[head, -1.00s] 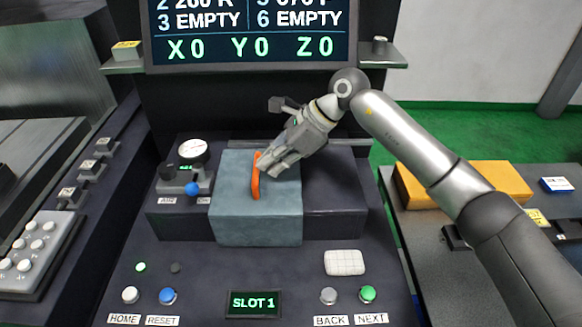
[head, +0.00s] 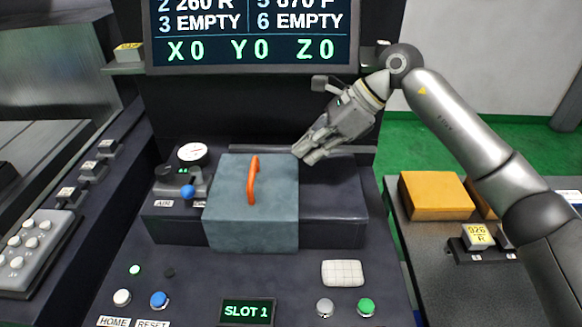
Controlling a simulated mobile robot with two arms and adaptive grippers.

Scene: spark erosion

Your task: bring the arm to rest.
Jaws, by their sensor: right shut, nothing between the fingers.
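My right gripper (head: 307,155) is shut and empty. It hangs above the dark machine block (head: 333,205), to the right of the orange handle (head: 253,180) and apart from it. My right arm (head: 455,130) comes in from the right side, with its elbow at the lower right. The orange handle stands on a blue-grey box-like cover (head: 250,228). My left gripper is not in view.
A screen (head: 252,32) hangs above the machine, with a narrow shelf behind my arm. The front panel has buttons, a SLOT 1 display (head: 247,312) and a white pad (head: 342,273). A side table at right holds a yellow-orange box (head: 435,196) and a labelled block (head: 477,237).

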